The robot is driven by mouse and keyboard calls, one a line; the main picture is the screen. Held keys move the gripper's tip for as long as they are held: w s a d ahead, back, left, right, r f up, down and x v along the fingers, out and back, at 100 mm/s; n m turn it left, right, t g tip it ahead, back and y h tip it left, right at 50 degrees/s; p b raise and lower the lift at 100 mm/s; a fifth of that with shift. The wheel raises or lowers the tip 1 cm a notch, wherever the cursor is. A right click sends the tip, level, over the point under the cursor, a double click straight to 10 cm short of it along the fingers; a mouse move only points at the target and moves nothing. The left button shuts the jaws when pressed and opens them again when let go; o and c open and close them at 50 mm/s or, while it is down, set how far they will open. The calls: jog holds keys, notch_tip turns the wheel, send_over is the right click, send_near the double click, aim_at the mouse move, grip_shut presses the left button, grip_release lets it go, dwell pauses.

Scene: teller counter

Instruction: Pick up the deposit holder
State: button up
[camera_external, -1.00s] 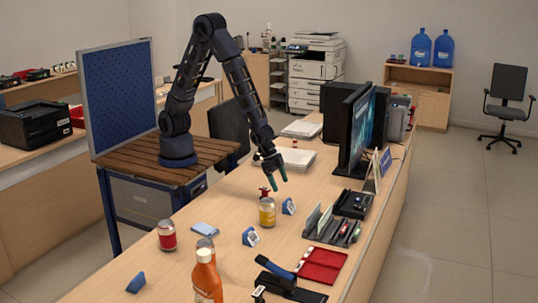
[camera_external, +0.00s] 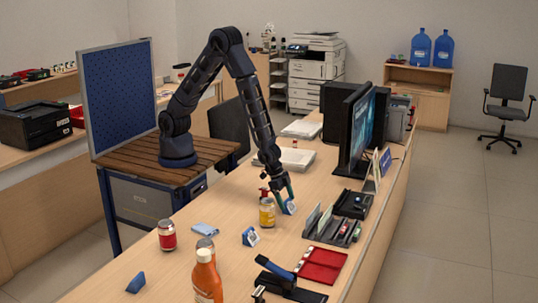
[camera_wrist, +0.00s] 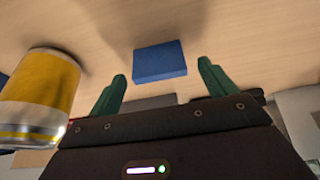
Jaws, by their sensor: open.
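A small blue holder with a white label (camera_external: 289,207) stands on the counter, right of a yellow-banded can. Two similar blue pieces are nearer the camera: one with a pale face (camera_external: 250,236) and a plain wedge (camera_external: 136,283). I cannot read which is the deposit holder. My gripper (camera_external: 283,195) is low at the first holder, fingers pointing down. In the wrist view a blue block (camera_wrist: 160,62) shows between and beyond the open green fingertips (camera_wrist: 162,74), apart from both. The fingers hold nothing. Its labelled face is hidden there.
The yellow-banded can (camera_external: 267,213) stands close left of my gripper and fills the left of the wrist view (camera_wrist: 40,92). A black organizer (camera_external: 332,228) and monitor (camera_external: 362,130) stand to the right. A red can (camera_external: 167,235) and orange bottle (camera_external: 206,277) are nearer.

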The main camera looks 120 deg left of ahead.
aim_at(288, 202)
jog(key=shift+x, duration=1.5)
jog(key=shift+c, duration=0.4)
jog(key=c, duration=1)
jog(key=shift+r, duration=0.1)
notch_tip(288, 202, up, 20)
